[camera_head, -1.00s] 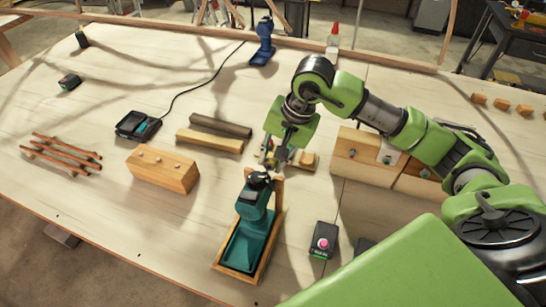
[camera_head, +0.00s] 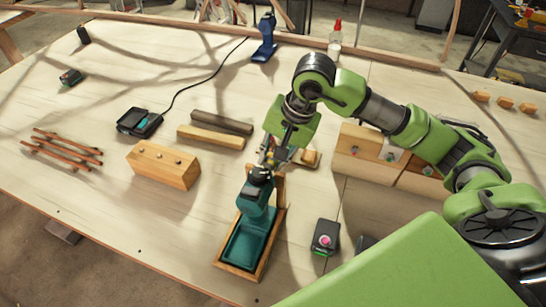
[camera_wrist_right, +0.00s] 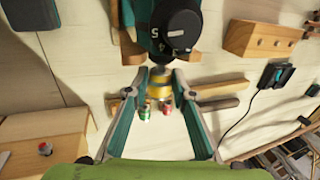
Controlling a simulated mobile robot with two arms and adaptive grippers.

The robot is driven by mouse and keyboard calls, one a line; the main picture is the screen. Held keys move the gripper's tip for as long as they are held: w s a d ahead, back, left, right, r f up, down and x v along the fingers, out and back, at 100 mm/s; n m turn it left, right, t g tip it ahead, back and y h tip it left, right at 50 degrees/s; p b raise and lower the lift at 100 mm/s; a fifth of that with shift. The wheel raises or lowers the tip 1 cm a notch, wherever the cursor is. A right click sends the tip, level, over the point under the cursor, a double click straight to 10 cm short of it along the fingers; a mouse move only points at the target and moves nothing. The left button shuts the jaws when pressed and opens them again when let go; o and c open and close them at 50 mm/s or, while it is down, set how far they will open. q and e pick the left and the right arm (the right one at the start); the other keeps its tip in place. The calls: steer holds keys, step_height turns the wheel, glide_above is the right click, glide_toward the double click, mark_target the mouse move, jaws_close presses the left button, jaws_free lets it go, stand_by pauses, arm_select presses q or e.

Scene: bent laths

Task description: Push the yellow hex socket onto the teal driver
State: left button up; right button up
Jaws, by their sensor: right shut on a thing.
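The teal driver (camera_head: 256,195) lies in a wood-framed teal cradle (camera_head: 224,266), its black nose toward the far side of the table. Its black numbered collar (camera_wrist_right: 176,28) fills the top of the right wrist view. My right gripper (camera_head: 270,160) is just beyond the nose. In the right wrist view its fingers (camera_wrist_right: 160,92) are shut on the yellow hex socket (camera_wrist_right: 160,84). The socket is in line with the driver's nose, with a short grey piece between them. I cannot tell how far the socket is on. My left gripper is out of view.
A drilled wooden block (camera_head: 162,168), two laths (camera_head: 210,138) and a black charger (camera_head: 138,123) lie left.

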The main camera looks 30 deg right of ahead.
steer(key=shift+s+a, duration=0.3)
steer(key=shift+a, duration=0.05)
stand_by(0.7)
steer(key=o, duration=1.2)
steer(key=shift+r+p, duration=1.45)
steer(key=shift+r, duration=2.1)
steer(key=shift+f, duration=0.1)
